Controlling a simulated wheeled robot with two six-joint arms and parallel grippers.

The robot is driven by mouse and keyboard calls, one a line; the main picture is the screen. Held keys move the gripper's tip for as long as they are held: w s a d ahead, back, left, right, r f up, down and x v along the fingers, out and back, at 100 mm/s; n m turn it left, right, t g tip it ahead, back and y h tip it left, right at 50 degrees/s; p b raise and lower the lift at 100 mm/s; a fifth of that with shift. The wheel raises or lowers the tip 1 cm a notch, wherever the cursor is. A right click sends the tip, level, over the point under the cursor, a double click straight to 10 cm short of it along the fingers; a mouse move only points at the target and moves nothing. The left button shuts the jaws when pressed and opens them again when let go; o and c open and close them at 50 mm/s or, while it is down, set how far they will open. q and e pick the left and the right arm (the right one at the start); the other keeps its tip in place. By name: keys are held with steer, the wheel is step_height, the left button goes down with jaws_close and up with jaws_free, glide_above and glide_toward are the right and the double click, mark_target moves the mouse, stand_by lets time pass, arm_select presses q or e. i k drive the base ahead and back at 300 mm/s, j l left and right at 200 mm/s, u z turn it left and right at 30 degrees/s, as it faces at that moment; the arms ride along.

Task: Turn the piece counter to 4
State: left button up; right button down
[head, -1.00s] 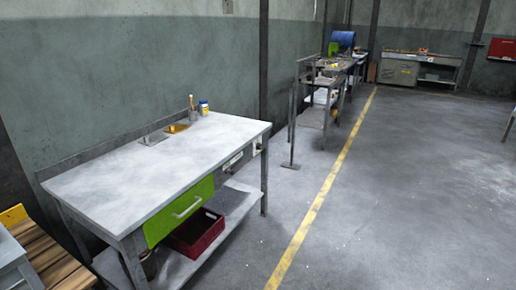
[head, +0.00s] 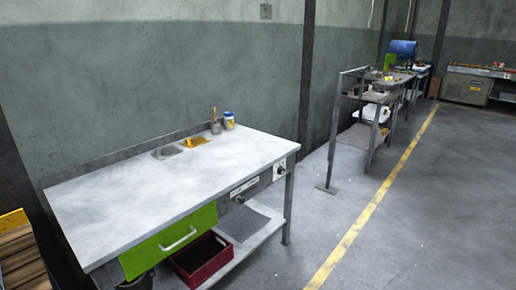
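A pale workbench (head: 110,205) stands against the wall at the left of the head view. On its front edge near the right corner is a small white plate with a dark round knob (head: 280,170). Left of it is a light label plate (head: 244,187) with a dark knob-like part (head: 239,200) below. Which of these is the piece counter, and any number on it, is too small to tell. Neither of my grippers is in view.
Below are a green drawer (head: 165,246) and a red crate (head: 202,262). Free floor (head: 440,215) lies right, beyond a yellow line (head: 350,235).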

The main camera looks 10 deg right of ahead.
mark_target(281, 170)
steer(key=i+l, duration=0.2)
steer(key=l, duration=0.2)
steer(key=i+l, duration=0.2)
steer(key=l, duration=0.2)
steer(key=i+l, duration=0.2)
steer(key=l, duration=0.2)
steer(key=i+l, duration=0.2)
steer(key=l, duration=0.2)
steer(key=i+l+z, duration=0.1)
steer(key=l, duration=0.3)
steer(key=i, duration=0.1)
